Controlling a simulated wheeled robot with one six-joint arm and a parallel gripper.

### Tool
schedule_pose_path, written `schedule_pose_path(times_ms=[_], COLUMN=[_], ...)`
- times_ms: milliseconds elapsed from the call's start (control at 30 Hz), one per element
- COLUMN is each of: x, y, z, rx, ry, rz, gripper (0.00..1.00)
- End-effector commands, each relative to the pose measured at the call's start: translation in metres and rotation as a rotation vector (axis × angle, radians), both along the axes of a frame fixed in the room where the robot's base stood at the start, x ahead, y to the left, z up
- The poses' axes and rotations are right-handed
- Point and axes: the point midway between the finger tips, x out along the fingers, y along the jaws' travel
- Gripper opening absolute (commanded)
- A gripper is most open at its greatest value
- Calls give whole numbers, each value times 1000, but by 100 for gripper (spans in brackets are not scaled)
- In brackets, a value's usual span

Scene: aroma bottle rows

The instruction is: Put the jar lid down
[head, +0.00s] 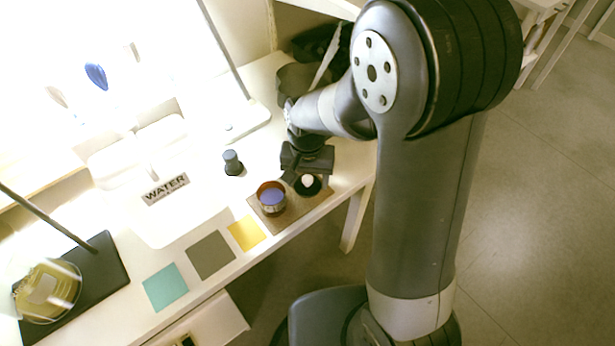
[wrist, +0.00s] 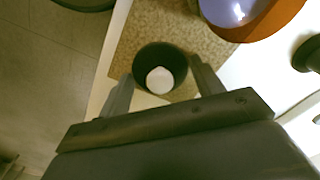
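The jar lid (wrist: 147,57) is a dark round piece with a white round middle; it also shows at the right end of the mat in the head view (head: 299,187). My gripper (wrist: 160,76) has one finger on each side of the lid, and both appear to touch its rim. I cannot tell whether the lid rests on the mat or hangs just above it. The open brown jar (head: 271,200) with blue-violet contents stands on the mat, left of the lid; in the wrist view the jar (wrist: 275,17) is at the top right.
The tan speckled mat (head: 286,218) lies near the table's front edge. A small dark bottle (head: 232,163) stands behind it. Yellow (head: 247,233), grey (head: 211,255) and teal (head: 165,287) squares lie to the left. A white WATER-labelled area (head: 185,215) is farther left.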

Motion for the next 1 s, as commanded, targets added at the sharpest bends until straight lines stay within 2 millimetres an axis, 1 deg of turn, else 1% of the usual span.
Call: schedule_pose_path(times_ms=[33, 200, 400, 533, 667, 800, 1000], x=[0, 0, 0, 0, 1, 1, 1], y=[0, 0, 0, 0, 0, 0, 0], z=[0, 0, 1, 8, 31, 63, 101], rx=[0, 0, 0, 1, 2, 2, 1], ry=[0, 0, 0, -1, -5, -6, -4], rz=[0, 0, 0, 0, 0, 0, 0], gripper=[67, 79, 79, 79, 79, 79, 79])
